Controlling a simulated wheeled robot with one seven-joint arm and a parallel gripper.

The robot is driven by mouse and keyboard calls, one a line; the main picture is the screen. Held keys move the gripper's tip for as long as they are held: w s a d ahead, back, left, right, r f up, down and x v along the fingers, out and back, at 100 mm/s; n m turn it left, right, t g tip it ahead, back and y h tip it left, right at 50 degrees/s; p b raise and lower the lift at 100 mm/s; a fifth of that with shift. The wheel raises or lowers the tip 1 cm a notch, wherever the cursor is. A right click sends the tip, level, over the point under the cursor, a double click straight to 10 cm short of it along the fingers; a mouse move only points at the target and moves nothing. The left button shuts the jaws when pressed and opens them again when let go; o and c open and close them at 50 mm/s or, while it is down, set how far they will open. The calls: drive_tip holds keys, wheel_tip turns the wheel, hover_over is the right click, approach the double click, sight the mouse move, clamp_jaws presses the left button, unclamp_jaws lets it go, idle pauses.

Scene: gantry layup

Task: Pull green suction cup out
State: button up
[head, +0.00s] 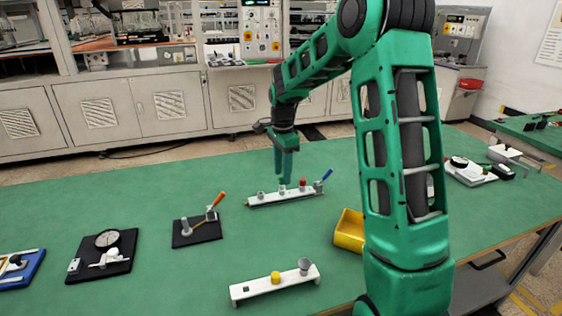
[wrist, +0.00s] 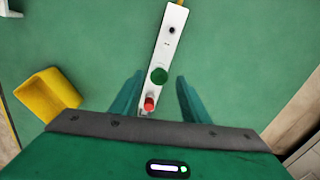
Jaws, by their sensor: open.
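The green suction cup (wrist: 160,75) is a round green disc on a narrow white bar (wrist: 155,55) in the wrist view. My gripper (wrist: 159,76) is open, its two fingers on either side of the green cup and apart from it. A red cup (wrist: 149,103) stands on the bar close to my palm. In the head view my gripper (head: 284,180) points down over the white bar (head: 270,199), with the red cup (head: 302,184) just right of it. The green cup cannot be made out there against my green fingers.
A second white bar (head: 250,290) with a yellow cup (head: 275,277) lies at the front. A black base with an orange-handled clamp (head: 217,200) sits left. Green table around the bar is clear.

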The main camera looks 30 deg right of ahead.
drive_tip(key=shift+f, duration=2.2)
clamp_jaws()
drive_tip(key=shift+r, duration=1.8)
drive_tip(key=shift+r, duration=1.65)
